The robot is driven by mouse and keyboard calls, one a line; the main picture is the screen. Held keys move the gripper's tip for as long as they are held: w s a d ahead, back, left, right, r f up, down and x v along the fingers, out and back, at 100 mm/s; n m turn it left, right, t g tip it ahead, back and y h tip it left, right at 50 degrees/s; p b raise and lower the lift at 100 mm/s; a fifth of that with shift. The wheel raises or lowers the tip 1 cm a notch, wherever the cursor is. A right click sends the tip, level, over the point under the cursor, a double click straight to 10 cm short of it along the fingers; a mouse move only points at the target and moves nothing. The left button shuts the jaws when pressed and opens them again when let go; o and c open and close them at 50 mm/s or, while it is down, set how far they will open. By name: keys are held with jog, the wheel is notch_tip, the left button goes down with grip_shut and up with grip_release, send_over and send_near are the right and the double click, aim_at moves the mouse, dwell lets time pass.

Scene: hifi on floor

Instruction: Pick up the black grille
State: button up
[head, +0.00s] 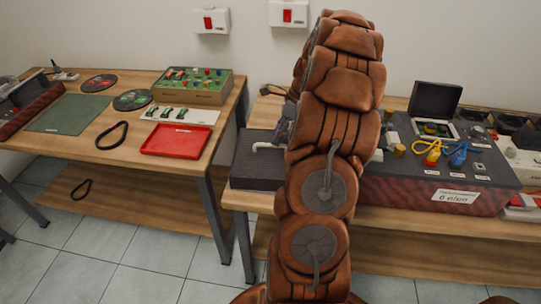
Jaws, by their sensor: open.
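A dark, flat-topped block with a fine ribbed surface (254,170), which looks like the black grille, lies at the left front corner of the right table. A pale grey bent piece shows at its upper edge, close to my arm. My brown padded arm rises through the middle of the view and covers the block's right side. My gripper (282,108) is mostly hidden behind the arm; only dark parts show at the arm's left edge, above the block. It is open, and I see nothing held in it. I cannot tell its exact distance from the block.
The right table (240,200) also carries a dark console (440,185) with yellow and blue cables and an open black case (435,99). The left table (70,145) holds a red tray (176,141), green board (198,86), black discs and a black loop. A gap separates the tables.

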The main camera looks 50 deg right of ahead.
aim_at(271, 154)
jog(key=x, duration=0.3)
jog(key=shift+w+a+f, duration=0.1)
jog(key=shift+w+f, duration=0.1)
jog(key=shift+f, duration=0.05)
grip_shut()
dwell(0.5)
